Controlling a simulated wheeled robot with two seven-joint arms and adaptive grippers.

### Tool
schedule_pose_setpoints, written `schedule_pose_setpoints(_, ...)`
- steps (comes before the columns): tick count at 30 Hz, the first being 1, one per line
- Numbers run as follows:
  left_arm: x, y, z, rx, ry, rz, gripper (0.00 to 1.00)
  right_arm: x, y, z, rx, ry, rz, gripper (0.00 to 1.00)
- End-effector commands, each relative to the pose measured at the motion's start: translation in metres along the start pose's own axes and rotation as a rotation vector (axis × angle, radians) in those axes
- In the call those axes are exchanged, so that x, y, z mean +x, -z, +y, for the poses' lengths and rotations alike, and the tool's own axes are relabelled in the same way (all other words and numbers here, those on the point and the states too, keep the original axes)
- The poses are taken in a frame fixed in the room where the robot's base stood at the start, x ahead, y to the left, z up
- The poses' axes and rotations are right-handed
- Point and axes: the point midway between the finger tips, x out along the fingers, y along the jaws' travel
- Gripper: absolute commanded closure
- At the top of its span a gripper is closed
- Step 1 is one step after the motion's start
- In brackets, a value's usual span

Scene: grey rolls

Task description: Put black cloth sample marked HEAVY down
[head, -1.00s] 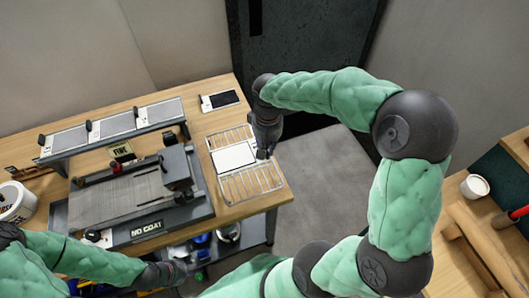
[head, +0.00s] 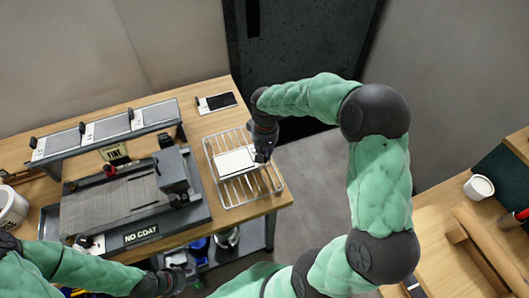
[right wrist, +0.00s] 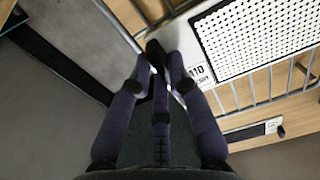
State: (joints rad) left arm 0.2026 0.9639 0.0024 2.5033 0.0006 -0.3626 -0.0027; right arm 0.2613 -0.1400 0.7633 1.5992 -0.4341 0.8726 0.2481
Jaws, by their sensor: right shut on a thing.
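A pale framed panel (head: 235,162) lies on or just over the wire rack (head: 262,193) at the table's right end. In the right wrist view the panel (right wrist: 202,38) has a white border, a dotted mesh face and a label that seems to read 110. My right gripper (head: 263,156) is at its right edge; its fingers (right wrist: 165,62) are shut on the border. A white card with a black patch (head: 221,101) lies on the table behind the rack; no HEAVY mark is readable. My left gripper (head: 172,281) is low at the front, its jaws unclear.
A printing unit marked NO COAT (head: 115,208) stands left of the rack. A raised shelf (head: 108,132) with several grey panels is behind it. A white bucket (head: 10,207) is at far left. Another wooden table (head: 440,212) with a white cup (head: 479,187) is at right.

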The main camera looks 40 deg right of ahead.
Motion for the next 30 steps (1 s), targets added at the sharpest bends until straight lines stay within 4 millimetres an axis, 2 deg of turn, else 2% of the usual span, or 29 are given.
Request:
schedule_pose_setpoints(6,0.002,0.0,-0.001,0.0,0.0,0.0,0.65,0.004,0.0,0.0,0.0,0.0,-0.001,1.0)
schedule_pose_setpoints(7,0.002,0.0,-0.001,0.0,0.0,0.0,0.65,0.004,0.0,0.0,0.0,0.0,-0.001,0.79)
schedule_pose_setpoints(9,0.001,0.0,-0.001,0.0,0.0,0.0,0.65,0.003,0.0,0.0,0.0,0.0,-0.001,0.59)
schedule_pose_setpoints(22,-0.002,0.0,0.001,0.0,0.0,0.0,0.65,-0.003,0.0,0.0,0.0,0.0,0.0,0.58)
schedule_pose_setpoints(26,-0.007,0.0,0.003,0.0,0.0,0.0,0.65,-0.019,0.0,0.0,0.0,0.0,0.001,0.58)
schedule_pose_setpoints(30,-0.016,-0.001,0.006,0.0,0.0,0.0,0.65,-0.048,0.001,-0.001,-0.001,0.0,0.003,0.58)
